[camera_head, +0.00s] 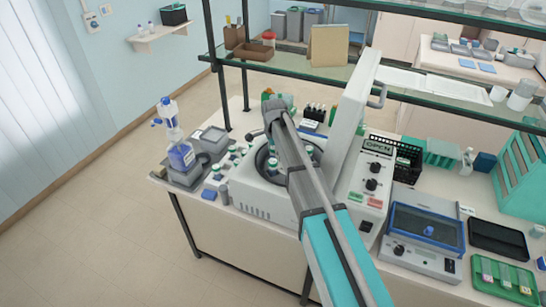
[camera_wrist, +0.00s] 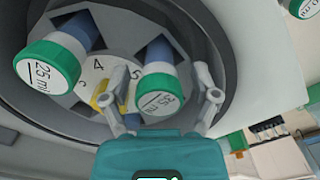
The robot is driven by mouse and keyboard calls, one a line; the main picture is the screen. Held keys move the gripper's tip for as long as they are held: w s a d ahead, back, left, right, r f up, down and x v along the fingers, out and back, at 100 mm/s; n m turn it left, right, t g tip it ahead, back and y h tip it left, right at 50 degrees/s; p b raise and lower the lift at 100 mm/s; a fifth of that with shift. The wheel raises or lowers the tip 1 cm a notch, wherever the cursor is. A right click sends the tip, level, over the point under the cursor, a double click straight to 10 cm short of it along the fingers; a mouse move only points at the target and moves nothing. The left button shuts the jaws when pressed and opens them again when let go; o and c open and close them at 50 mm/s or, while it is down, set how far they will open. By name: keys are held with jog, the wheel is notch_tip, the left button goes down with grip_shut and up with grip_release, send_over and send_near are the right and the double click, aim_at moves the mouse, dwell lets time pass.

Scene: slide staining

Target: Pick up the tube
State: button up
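In the wrist view, a tube with a green cap and a white top (camera_wrist: 160,92) sits in a slot of the centrifuge rotor (camera_wrist: 97,68). My gripper (camera_wrist: 161,82) has its two fingers on either side of this tube, spread apart, with gaps visible beside the cap. A second green-capped tube marked 25 ml (camera_wrist: 50,65) sits in the rotor to the left. In the head view, the centrifuge (camera_head: 262,197) stands on the bench with its lid (camera_head: 352,100) raised. My arm reaches over its bowl and hides much of it.
The upright lid and the control panel (camera_head: 372,185) stand just right of my arm. A blue-lidded device (camera_head: 425,230) and a green tray (camera_head: 505,280) are at the right. A glass shelf (camera_head: 300,65) hangs behind.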

grip_shut()
jog(key=shift+r, duration=0.2)
notch_tip(320, 180, up, 12)
jog(key=p, duration=1.3)
jog(key=s+a, duration=0.3)
jog(key=s, duration=0.5)
jog(key=s+a+b, duration=0.1)
jog(key=s+a, duration=0.2)
jog(key=s, duration=0.6)
jog(key=shift+f, duration=0.2)
jog(key=shift+a, duration=0.1)
